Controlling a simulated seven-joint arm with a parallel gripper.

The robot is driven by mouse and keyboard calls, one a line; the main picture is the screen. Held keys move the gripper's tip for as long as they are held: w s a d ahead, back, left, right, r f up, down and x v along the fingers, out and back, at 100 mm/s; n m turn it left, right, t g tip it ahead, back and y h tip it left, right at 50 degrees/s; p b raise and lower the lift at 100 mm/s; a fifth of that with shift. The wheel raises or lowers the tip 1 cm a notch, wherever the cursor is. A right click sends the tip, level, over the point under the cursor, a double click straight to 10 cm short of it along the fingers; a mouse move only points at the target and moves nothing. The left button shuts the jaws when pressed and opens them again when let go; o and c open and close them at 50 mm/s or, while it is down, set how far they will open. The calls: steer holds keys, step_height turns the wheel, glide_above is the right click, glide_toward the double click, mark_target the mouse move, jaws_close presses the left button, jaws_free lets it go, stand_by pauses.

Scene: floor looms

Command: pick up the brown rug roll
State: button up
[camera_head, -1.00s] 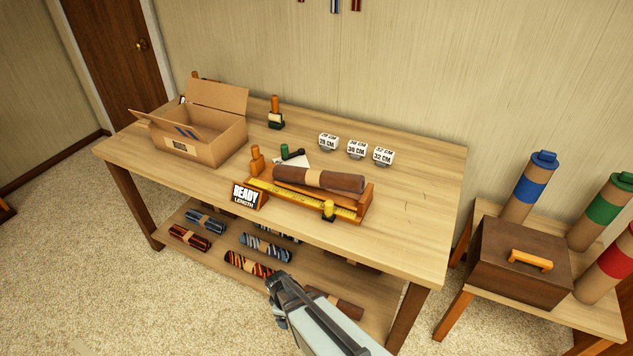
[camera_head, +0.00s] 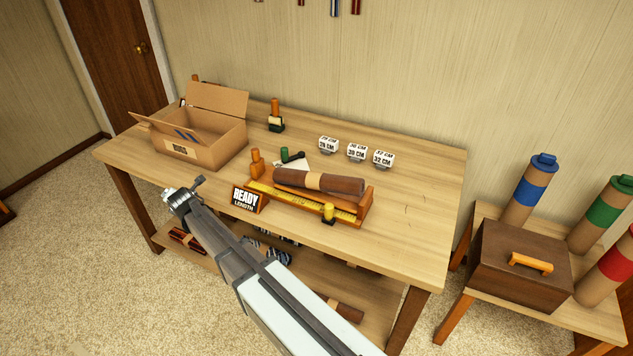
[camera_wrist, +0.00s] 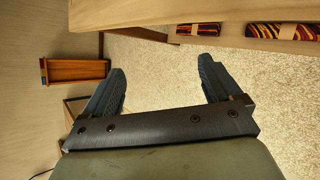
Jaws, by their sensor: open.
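A brown rug roll (camera_head: 318,181) with a tan paper band lies on a yellow measuring rule with an orange wooden frame (camera_head: 366,203) on the workbench. Another brown roll (camera_head: 345,311) lies on the lower shelf, partly hidden by my arm. My gripper (camera_head: 183,194) is in front of the bench's left front edge, left of the rug roll and apart from it. In the wrist view my gripper (camera_wrist: 161,66) has its two fingers wide apart, with nothing between them. The roll on the rule is not in the wrist view.
A READY LENGTH sign (camera_head: 246,198) stands at the rule's left end. An open cardboard box (camera_head: 205,140) is at the back left. Small length blocks (camera_head: 356,152) stand behind the roll. Patterned rolls (camera_wrist: 283,29) lie on the lower shelf. The bench's right end is clear.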

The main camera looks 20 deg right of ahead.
steer(key=w+d+r+m, duration=0.2)
steer(key=d+r, duration=0.7)
steer(key=d, duration=0.1)
step_height(320, 180, up, 7)
steer(key=m+g+h, duration=0.2)
steer(key=m+g, duration=0.1)
steer(key=m, duration=0.8)
glide_above(354, 187)
steer(key=w+a, duration=0.7)
steer(key=w, duration=0.2)
steer(key=shift+s+a+f, duration=0.1)
steer(key=shift+s+a, duration=0.05)
steer(key=shift+a, duration=0.05)
steer(key=s+d+r+m+g, duration=0.25)
steer(key=s+d+m, duration=0.25)
steer(key=s+d, duration=0.65)
steer(key=shift+t, duration=0.45)
steer(key=shift+s+a+x, duration=0.15)
steer(key=shift+a+x, duration=0.2)
steer(key=shift+x, duration=1.75)
steer(key=shift+s+a+x, duration=0.1)
steer(key=shift+a+x, duration=0.25)
steer(key=shift+x, duration=1.7)
steer(key=shift+s+a+x, duration=0.15)
steer(key=shift+a+x, duration=0.25)
steer(key=shift+x, duration=1.7)
steer(key=shift+f, duration=0.15)
steer(key=shift+c, duration=0.3)
